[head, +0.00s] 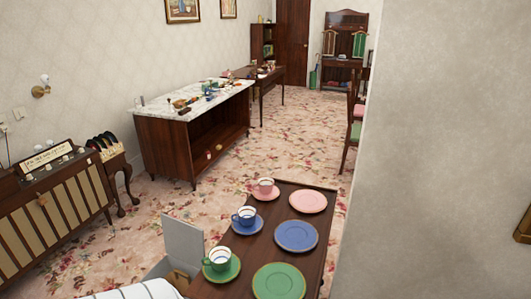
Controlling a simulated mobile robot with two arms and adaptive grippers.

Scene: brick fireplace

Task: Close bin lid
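A light grey bin (160,270) stands at the lower left of the dark wooden table, partly cut off by the white striped shape at the bottom edge. Its lid (183,243) is open and stands up nearly vertical. Something brown (178,279) shows inside the bin; I cannot tell what it is. Neither of my grippers is in view.
The dark table (314,264) beside the bin holds pink, blue and green plates, and cups on saucers. A grey wall (440,150) closes off the right. A marble-topped cabinet (150,118) and a radio (50,205) stand left. Floral carpet (155,210) is free between them.

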